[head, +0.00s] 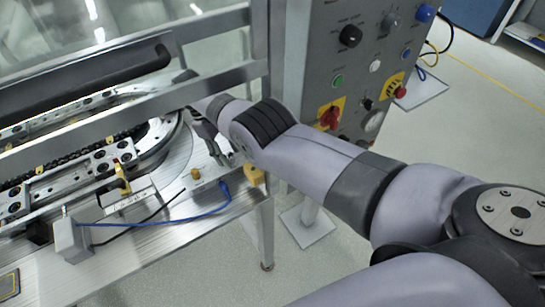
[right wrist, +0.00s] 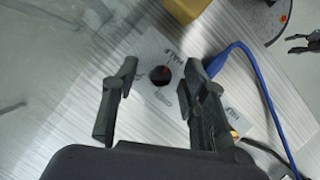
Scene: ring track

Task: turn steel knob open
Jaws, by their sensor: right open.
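The knob (right wrist: 160,75) shows in the right wrist view as a small dark round thing with a reddish glint. It sits on a pale printed plate (right wrist: 150,52) on the brushed metal table. My right gripper (right wrist: 158,80) is open, with one finger on each side of the knob in that view. A gap shows on both sides, and I cannot tell the height of the fingertips above the plate. In the head view my right gripper (head: 222,158) reaches down over the table, and the knob is hidden there. A small dark pronged shape (right wrist: 300,45), possibly my left gripper, shows at the right wrist view's edge.
A blue cable (head: 180,220) runs over the table beside the gripper. A yellow block (head: 254,175) is at the table corner. A metal frame rail (head: 140,118) crosses near my right arm. A grey control panel (head: 362,50) stands behind the arm.

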